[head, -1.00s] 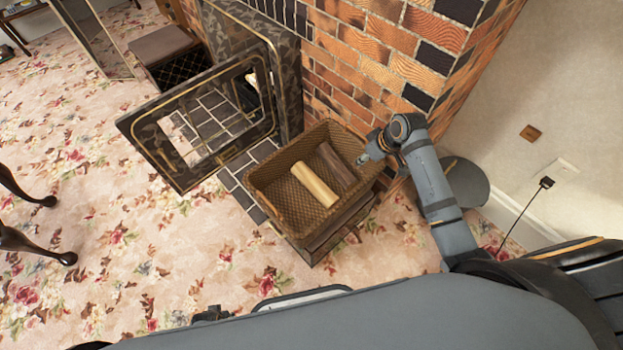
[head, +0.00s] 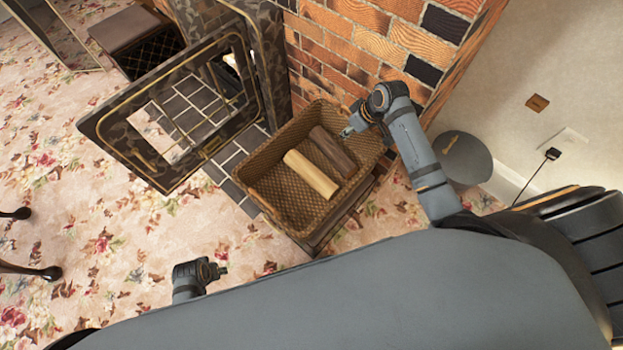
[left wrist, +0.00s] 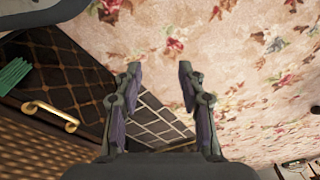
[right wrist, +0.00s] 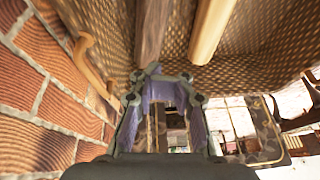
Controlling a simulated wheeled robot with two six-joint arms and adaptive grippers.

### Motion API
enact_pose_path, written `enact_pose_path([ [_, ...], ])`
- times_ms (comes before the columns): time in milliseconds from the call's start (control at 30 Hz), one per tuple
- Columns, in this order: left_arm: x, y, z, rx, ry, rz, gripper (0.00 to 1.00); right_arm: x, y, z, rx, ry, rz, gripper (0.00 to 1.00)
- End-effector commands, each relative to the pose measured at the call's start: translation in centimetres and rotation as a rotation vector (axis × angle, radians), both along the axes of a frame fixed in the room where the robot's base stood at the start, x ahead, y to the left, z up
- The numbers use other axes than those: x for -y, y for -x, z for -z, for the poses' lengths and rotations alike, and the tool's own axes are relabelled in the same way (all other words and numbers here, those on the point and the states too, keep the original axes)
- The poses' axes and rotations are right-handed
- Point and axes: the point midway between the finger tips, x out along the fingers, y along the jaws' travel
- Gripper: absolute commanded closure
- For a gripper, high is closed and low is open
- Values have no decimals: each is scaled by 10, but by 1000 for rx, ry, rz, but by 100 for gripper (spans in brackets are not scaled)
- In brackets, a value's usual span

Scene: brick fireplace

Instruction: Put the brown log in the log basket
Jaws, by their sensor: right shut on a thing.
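The log basket (head: 270,150) is brown wicker and stands beside the fireplace. The brown log (head: 338,152) lies inside it, next to a pale log (head: 311,174). Both logs also show inside the basket in the right wrist view. My right gripper (head: 346,132) is at the basket's right rim, close beside the brown log. In the right wrist view its fingers (right wrist: 168,76) are shut at the basket's edge, apparently on the rim; the exact contact is partly hidden. My left gripper (left wrist: 158,75) is open and empty above the floor, left of and in front of the basket.
The brick wall (head: 350,45) rises just behind my right gripper. A round grey object (head: 466,157) is right of my right arm. Flowered carpet (head: 90,220) is free at the left.

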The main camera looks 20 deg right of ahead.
Motion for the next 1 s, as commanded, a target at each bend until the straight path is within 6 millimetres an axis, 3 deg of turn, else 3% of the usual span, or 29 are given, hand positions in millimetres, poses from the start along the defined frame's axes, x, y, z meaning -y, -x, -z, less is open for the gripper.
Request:
enact_pose_path([
  [100, 10, -11, -30, -3, 18, 4, 60, 0, 0, 18, 0, 0, 0, 100],
  [300, 17, -13, -65, -12, 30, 11, 60, 0, 0, 24, 0, 0, 0, 100],
  [1000, 18, -13, -69, -13, 31, 11, 60, 0, 0, 23, 0, 0, 0, 100],
])
